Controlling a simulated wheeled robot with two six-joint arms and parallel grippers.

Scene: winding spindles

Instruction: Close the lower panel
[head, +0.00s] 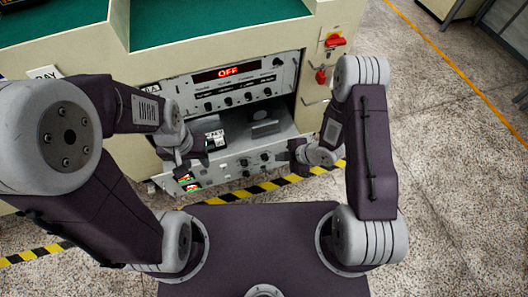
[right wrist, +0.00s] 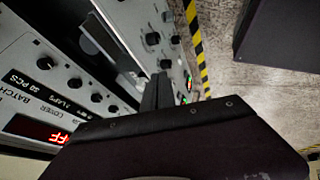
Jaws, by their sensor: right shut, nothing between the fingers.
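The lower panel (head: 225,176) is a grey front with knobs and small lit screens. It stands out from the machine below the upper panel (head: 236,76), and an open recess shows behind its top edge. My left gripper (head: 197,157) is over the left part of the lower panel; its finger gap is too small to make out. My right gripper (head: 297,153) is shut and empty near the panel's right end. In the right wrist view its dark fingers (right wrist: 157,92) lie close to the knobbed face of the lower panel (right wrist: 166,52); contact is unclear.
The upper panel has a red OFF display (head: 228,72) and a row of knobs. A red switch (head: 334,41) sits on the machine's right side. Yellow-black floor tape (head: 262,188) runs below the machine. Open speckled floor (head: 450,170) lies to the right.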

